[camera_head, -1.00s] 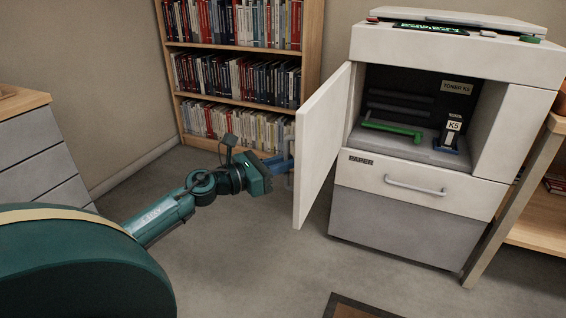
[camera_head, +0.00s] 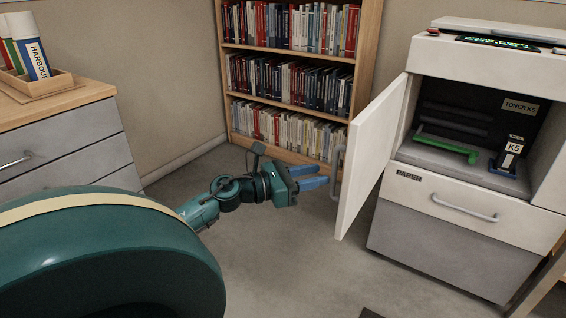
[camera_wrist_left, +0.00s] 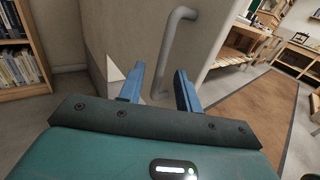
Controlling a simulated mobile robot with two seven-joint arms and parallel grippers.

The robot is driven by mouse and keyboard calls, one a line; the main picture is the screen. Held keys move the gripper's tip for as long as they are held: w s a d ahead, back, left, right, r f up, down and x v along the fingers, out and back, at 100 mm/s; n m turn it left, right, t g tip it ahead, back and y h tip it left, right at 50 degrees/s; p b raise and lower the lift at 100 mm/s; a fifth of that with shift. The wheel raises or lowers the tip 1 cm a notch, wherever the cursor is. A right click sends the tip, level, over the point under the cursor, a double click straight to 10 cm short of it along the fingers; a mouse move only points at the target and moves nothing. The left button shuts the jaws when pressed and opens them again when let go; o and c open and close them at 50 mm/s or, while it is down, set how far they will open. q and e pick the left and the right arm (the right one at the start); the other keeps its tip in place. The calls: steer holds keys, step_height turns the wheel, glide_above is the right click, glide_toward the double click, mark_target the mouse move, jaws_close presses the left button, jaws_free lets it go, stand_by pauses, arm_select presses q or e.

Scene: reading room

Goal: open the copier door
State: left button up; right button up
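The copier door (camera_head: 372,155) is a white panel hinged at the left of the copier's upper bay. It stands wide open, swung out toward me, and the bay (camera_head: 470,125) is exposed. The grey bar handle (camera_head: 337,172) is on the door's left-facing side; it also shows in the left wrist view (camera_wrist_left: 172,48). My left gripper (camera_head: 323,175) is open, its blue fingers apart and empty, just left of the handle. In the left wrist view the fingers (camera_wrist_left: 160,70) point at the door, with the handle's lower end seen between them. My right gripper is out of view.
Inside the bay are a green lever (camera_head: 445,148) and a toner cartridge marked K5 (camera_head: 508,156). A paper drawer (camera_head: 465,212) is shut below. A bookshelf (camera_head: 290,90) stands behind, and a drawer cabinet (camera_head: 60,145) at left. The floor (camera_head: 290,260) in front is clear.

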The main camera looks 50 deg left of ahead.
arm_select(q)
steer(key=p+v, duration=0.1)
steer(key=v, duration=0.7)
steer(key=shift+s+a, duration=0.1)
